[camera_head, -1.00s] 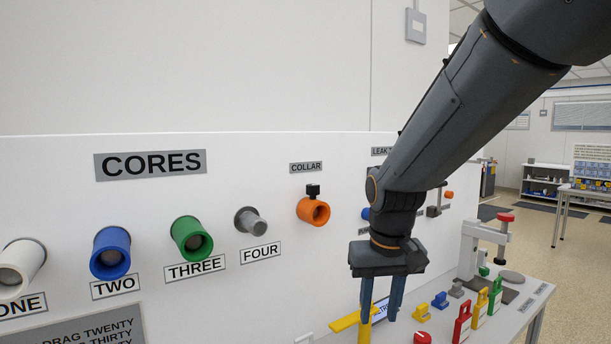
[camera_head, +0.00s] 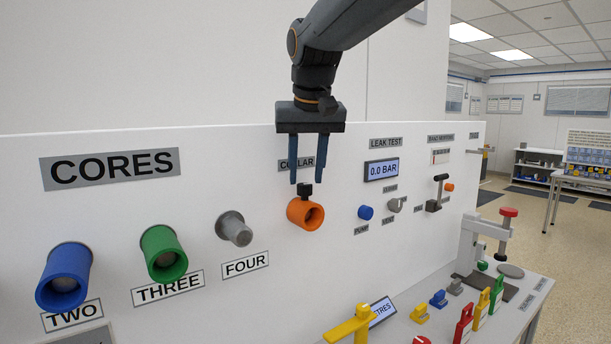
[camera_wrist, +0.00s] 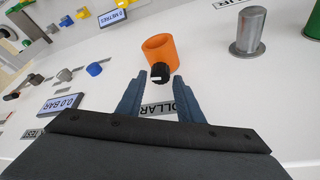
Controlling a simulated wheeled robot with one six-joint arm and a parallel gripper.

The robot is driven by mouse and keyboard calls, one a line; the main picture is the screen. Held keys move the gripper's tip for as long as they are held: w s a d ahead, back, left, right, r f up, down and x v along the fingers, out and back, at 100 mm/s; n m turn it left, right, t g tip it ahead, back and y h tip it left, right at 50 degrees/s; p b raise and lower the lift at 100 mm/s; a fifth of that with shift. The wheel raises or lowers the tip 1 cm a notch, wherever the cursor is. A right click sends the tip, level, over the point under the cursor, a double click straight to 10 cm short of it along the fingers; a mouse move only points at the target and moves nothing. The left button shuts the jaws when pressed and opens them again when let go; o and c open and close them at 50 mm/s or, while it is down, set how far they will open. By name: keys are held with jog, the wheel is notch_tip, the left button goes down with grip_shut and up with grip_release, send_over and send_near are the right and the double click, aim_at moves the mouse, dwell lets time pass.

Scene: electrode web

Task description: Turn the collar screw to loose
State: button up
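The orange collar (camera_head: 305,213) sticks out of the white panel under the COLLAR label. Its black collar screw (camera_head: 305,189) stands on top of it, with a pale line across its head in the wrist view (camera_wrist: 160,73). My gripper (camera_head: 307,182) is open and points down, its two blue fingers just above or around the screw. In the wrist view, my gripper (camera_wrist: 153,82) has its fingertips either side of the screw with gaps, and nothing is held. Whether the fingertips are level with the screw head cannot be told.
Left of the collar are the grey core (camera_head: 235,229), green core (camera_head: 164,253) and blue core (camera_head: 64,276). Right are the pressure display (camera_head: 381,170), blue pump knob (camera_head: 365,212) and a black lever (camera_head: 436,193). A yellow tool (camera_head: 350,325) and several padlock-shaped pieces stand on the bench below.

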jog(key=shift+x, duration=1.1)
jog(key=shift+s, duration=0.1)
jog(key=c, duration=0.8)
jog(key=shift+o, duration=0.2)
jog(key=shift+n, duration=0.3)
jog(key=n, duration=0.1)
jog(key=n+y, duration=0.1)
jog(key=n, duration=0.1)
jog(key=n+g+y, duration=0.1)
jog(key=shift+d+n+p, duration=0.3)
jog(key=shift+n+p, duration=0.1)
jog(key=n, duration=0.1)
jog(key=n+y, duration=0.1)
jog(key=n, duration=0.1)
jog(key=shift+w+g, duration=0.3)
jog(key=shift+g, duration=0.1)
jog(key=shift+w+d+n+g+y, duration=0.1)
jog(key=shift+n+g+y, duration=0.3)
jog(key=shift+n, duration=1.4)
jog(key=shift+n+g, duration=0.3)
